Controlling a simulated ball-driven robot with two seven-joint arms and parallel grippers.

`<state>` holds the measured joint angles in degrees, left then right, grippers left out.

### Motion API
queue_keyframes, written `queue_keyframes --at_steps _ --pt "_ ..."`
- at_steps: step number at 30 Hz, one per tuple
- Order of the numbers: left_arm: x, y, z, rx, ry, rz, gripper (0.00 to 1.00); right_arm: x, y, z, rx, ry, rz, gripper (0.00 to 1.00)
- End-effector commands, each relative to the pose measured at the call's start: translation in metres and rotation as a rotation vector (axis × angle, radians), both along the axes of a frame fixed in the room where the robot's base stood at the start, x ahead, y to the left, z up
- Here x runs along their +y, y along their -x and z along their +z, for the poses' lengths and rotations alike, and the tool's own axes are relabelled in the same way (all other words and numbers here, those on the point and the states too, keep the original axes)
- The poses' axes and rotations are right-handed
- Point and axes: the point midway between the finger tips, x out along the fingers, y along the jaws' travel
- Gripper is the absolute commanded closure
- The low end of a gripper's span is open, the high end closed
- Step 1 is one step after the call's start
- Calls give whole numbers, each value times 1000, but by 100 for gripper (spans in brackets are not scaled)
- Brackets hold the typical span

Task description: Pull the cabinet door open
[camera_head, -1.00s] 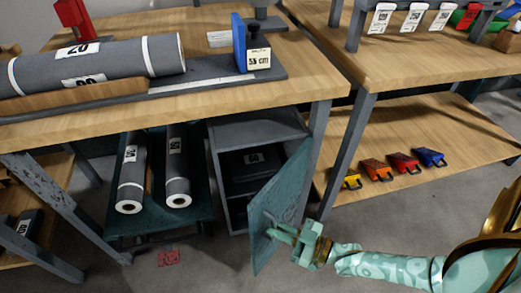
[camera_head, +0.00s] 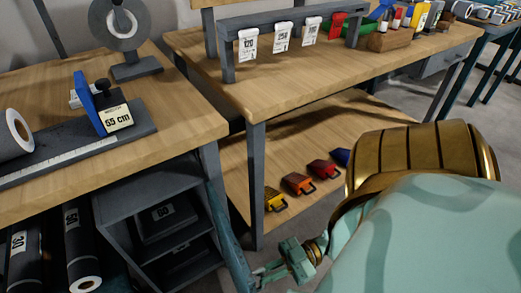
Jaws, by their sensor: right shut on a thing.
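The grey cabinet (camera_head: 112,208) stands under the left workbench, with its front open and a dark box marked 60 (camera_head: 167,222) on an inner shelf. Its teal door (camera_head: 232,245) stands swung out at the cabinet's right side and shows almost edge-on. My right gripper (camera_head: 262,274) is at the door's outer side, low in the view, shut on the door handle. The handle itself is mostly hidden by the fingers. My right arm fills the lower right. My left gripper is out of view.
A table leg (camera_head: 256,185) of the second workbench stands just right of the door. A 65 cm stop block (camera_head: 116,117) sits on the left benchtop.

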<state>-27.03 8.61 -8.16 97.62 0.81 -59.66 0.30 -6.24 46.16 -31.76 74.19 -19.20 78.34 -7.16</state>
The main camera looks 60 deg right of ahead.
Motion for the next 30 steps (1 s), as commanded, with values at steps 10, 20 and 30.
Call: queue_keyframes --at_steps 10,20,30 --pt "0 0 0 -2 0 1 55 -9 -4 1 -7 5 -12 100" --pt "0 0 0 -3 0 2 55 -10 -6 2 -10 6 -14 78" --pt "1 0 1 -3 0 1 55 -9 -1 1 -6 4 -8 68"
